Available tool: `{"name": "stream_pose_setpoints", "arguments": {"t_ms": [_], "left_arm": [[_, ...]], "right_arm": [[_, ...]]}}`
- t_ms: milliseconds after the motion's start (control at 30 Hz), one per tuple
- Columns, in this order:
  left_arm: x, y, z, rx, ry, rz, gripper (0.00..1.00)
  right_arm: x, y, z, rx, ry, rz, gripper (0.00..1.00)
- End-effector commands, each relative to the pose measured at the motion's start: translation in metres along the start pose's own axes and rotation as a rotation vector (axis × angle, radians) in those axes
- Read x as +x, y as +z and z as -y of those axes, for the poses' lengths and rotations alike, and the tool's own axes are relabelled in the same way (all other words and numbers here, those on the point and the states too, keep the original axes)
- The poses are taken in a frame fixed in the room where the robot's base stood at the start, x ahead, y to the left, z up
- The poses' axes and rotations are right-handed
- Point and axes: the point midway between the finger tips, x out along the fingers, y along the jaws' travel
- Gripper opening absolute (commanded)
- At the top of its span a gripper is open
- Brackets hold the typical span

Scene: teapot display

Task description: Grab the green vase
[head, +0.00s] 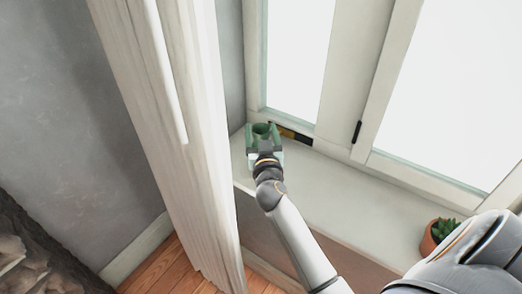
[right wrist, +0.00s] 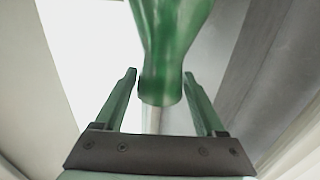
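The green vase (head: 262,132) stands at the far left end of the white window sill, close to the window frame. My right gripper (head: 263,137) reaches it from the front, with one finger on either side. In the right wrist view the vase (right wrist: 165,45) is upper middle, its narrow end between the two green-looking fingertips of my right gripper (right wrist: 161,80). The fingers are spread apart; I see a narrow gap at the sides and cannot tell whether either finger touches. The top of the vase is cut off in that view. My left gripper is not in view.
A potted succulent (head: 438,236) stands on the sill (head: 345,200) at the right, near my arm. A pale curtain-like panel (head: 185,130) hangs just left. The middle of the sill is clear.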

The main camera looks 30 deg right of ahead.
Motion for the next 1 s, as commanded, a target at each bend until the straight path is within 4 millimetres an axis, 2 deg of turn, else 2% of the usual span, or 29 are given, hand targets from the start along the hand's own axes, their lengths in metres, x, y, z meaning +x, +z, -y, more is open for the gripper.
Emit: {"name": "stream_pose_setpoints", "arguments": {"t_ms": [67,600,1000], "left_arm": [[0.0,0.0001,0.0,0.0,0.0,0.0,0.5],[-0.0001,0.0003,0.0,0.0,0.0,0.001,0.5],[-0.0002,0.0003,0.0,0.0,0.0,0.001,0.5]], "right_arm": [[0.0001,-0.0001,0.0,0.0,0.0,0.0,0.62],[0.0002,-0.0004,-0.0001,0.0,0.0,-0.001,0.01],[0.0004,-0.0021,0.0,0.0,-0.001,-0.005,0.0]]}}
